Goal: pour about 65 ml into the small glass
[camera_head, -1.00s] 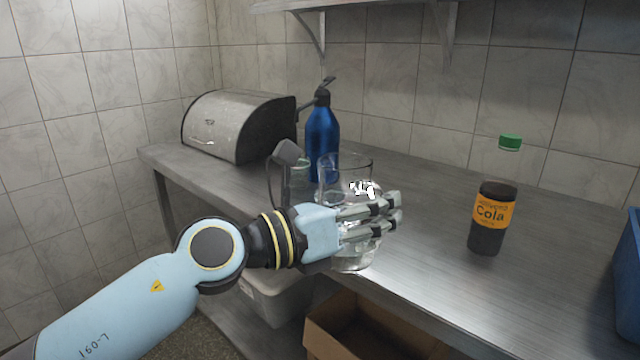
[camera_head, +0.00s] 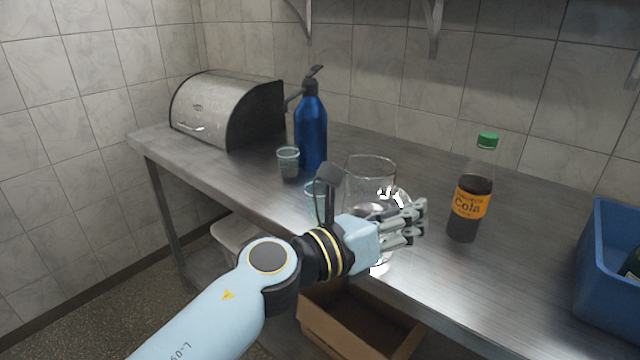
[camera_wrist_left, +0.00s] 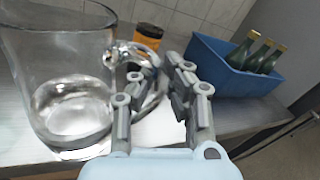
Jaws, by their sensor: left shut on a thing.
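A clear glass jug (camera_head: 357,172) with clear liquid low inside stands roughly upright near the counter's front edge. My left gripper (camera_head: 412,222) is shut on the jug's handle. The left wrist view shows the jug (camera_wrist_left: 70,100) at left and its looped handle (camera_wrist_left: 150,62) by my fingers (camera_wrist_left: 160,105). I cannot tell whether its base touches the counter. A small glass (camera_head: 288,163) stands beside the blue bottle. A second glass (camera_head: 312,204) is partly hidden behind my wrist camera. I cannot tell which is the task's glass. My right gripper is out of view.
A blue bottle (camera_head: 311,135) with a black top and a metal bread box (camera_head: 225,108) stand behind. A cola bottle (camera_head: 469,205) stands right of the jug. A blue crate (camera_head: 607,262) holds bottles at far right. A cardboard box (camera_head: 335,335) sits below the counter.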

